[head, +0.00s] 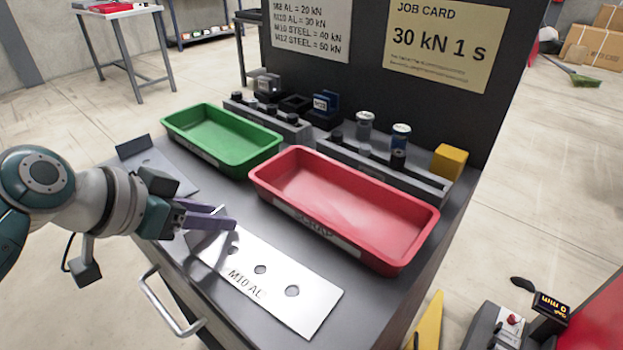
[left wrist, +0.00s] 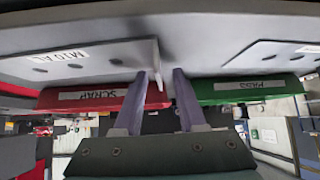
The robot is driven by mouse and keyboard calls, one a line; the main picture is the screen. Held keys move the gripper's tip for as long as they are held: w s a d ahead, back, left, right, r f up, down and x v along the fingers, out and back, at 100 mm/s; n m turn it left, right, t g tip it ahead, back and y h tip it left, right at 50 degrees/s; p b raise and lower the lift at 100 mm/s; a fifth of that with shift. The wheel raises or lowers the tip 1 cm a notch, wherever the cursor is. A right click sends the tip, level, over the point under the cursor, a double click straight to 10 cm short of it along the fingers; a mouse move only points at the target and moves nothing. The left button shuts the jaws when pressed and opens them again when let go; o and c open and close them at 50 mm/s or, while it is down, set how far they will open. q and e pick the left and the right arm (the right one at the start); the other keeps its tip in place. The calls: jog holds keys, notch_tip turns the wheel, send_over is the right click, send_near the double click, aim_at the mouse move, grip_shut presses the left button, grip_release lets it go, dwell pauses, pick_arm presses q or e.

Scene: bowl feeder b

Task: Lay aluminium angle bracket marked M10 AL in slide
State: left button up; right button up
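The M10 AL aluminium bracket (head: 268,276) lies on the grey bench top, a pale plate with several holes and its marking facing up. Its short upright flange stands at its left end. It also shows at upper left in the left wrist view (left wrist: 60,66), with the flange (left wrist: 155,68) near the middle. My left gripper (head: 232,218) is at that flange. Its purple fingers (left wrist: 160,78) are apart, with the flange between their tips and gaps visible. My right gripper is not in view. I cannot pick out the slide with certainty.
A red scrap tray (head: 340,248) and a green pass tray (head: 200,158) stand behind the bracket. Another plate (head: 167,172) lies at left. Grey racks with weights and a yellow block (head: 449,162) line the back. A drawer handle (head: 165,308) juts out in front.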

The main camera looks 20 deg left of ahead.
pick_arm(q)
jog(key=shift+c, duration=0.3)
grip_shut()
dwell(1.1)
